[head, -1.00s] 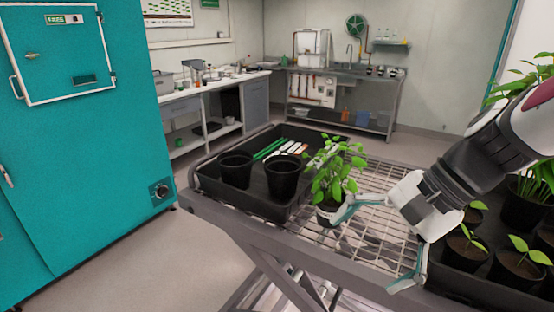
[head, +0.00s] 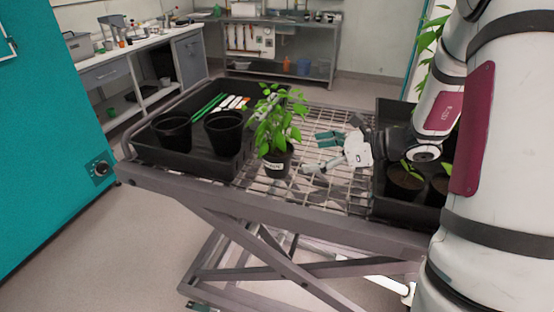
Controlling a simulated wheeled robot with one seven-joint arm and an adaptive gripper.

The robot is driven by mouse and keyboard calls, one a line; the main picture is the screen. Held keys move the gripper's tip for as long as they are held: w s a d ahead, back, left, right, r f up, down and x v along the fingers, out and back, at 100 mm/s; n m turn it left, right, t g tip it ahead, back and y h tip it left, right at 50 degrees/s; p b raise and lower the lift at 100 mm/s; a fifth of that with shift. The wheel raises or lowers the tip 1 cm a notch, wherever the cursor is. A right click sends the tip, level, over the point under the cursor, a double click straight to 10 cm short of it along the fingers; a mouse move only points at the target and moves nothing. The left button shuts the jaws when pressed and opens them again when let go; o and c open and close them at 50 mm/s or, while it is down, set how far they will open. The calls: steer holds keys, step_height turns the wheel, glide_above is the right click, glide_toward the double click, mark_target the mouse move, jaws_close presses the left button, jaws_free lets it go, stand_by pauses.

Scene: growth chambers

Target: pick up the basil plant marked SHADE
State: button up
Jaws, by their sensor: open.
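A leafy green basil plant (head: 277,128) stands upright in a dark pot (head: 277,168) on the wire-mesh cart top, just right of the black tray. The pot has a white label on its front, too small to read surely. My gripper (head: 316,155) is open and empty, to the right of the plant. Its fingers point left towards the pot, with a small gap between the fingertips and the pot in this view.
A black tray (head: 199,172) at left holds two empty dark pots (head: 172,132), green sticks and white and orange tags. Another black tray (head: 383,207) with potted seedlings stands at right, partly behind my arm. Bare mesh (head: 325,190) lies between. A teal cabinet (head: 60,130) is at left.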

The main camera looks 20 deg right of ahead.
mark_target(280, 154)
steer(key=x, duration=0.4)
steer(key=shift+r+p+x, duration=0.15)
steer(key=shift+p+x, duration=0.05)
steer(key=shift+x, duration=1.1)
steer(key=shift+r+p+x, duration=0.15)
steer(key=shift+x, duration=1.15)
steer(key=shift+a, duration=0.15)
steer(key=c, duration=1.5)
